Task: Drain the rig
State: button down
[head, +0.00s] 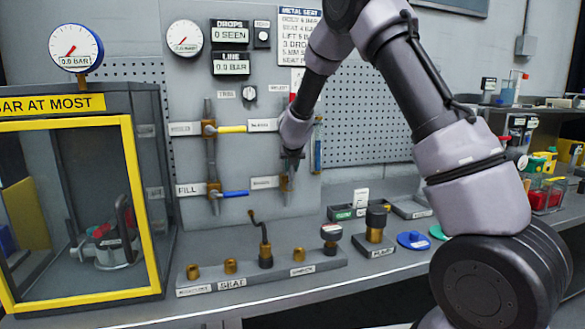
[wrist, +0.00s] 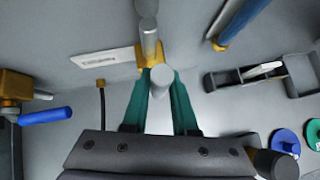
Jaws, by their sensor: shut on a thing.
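My gripper (head: 291,157) is at the lower right valve on the grey panel. In the wrist view its teal fingers (wrist: 166,92) are closed on the grey handle (wrist: 160,77) of that brass valve (wrist: 148,52). The valve's white label (head: 264,182) is too small to read surely. In the head view the arm's end hides most of this valve. The fill valve (head: 214,194) at lower left has a blue lever (head: 235,194) lying level to the right. Above it a yellow lever (head: 233,129) also lies level. The line display (head: 231,68) reads 0.0 bar; the drops display (head: 230,35) reads 0 seen.
A yellow-framed cabinet (head: 130,200) stands at left, with a gauge (head: 75,47) on top reading 0.0 bar. A rack (head: 215,285) of brass parts, a blue disc (head: 413,241) and trays (head: 410,208) occupy the bench below. The bench's front strip is mostly clear.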

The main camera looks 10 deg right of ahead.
jog(key=c, duration=0.7)
grip_release()
jog(key=shift+f, duration=0.1)
jog(key=v, duration=1.1)
